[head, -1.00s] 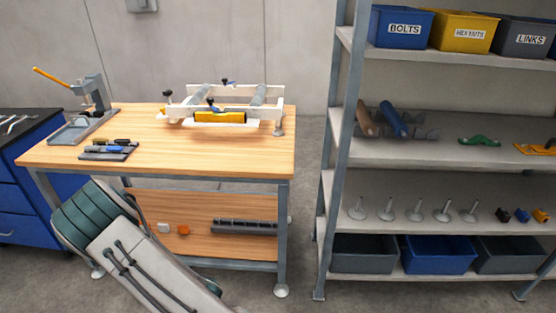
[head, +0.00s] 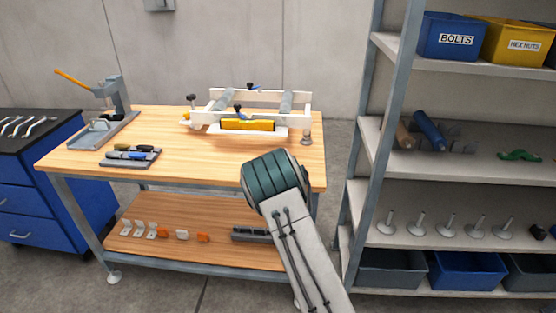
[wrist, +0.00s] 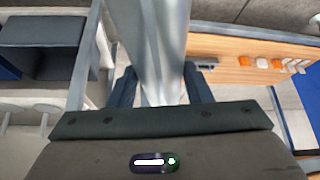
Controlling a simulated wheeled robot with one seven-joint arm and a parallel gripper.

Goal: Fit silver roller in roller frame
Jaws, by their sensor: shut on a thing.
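The white roller frame (head: 262,95) stands on the workbench in the head view. It carries a grey roller on its left side (head: 222,99) and another on its right side (head: 286,103), with a gap between them. My gripper (wrist: 160,92) is shut on the silver roller (wrist: 160,45) in the wrist view. The roller runs away from the palm between the dark fingers, and its far end is cut off by the picture edge. The gripper and held roller are not visible in the head view, where only my arm shows in front of the bench.
A yellow level (head: 247,125) sits at the frame's front. The wooden workbench (head: 190,165) also holds a press (head: 112,100) and a tool tray (head: 130,156). A shelf rack (head: 378,110) stands to the right, with blue and brown rollers on it. A blue cabinet (head: 50,190) is at left.

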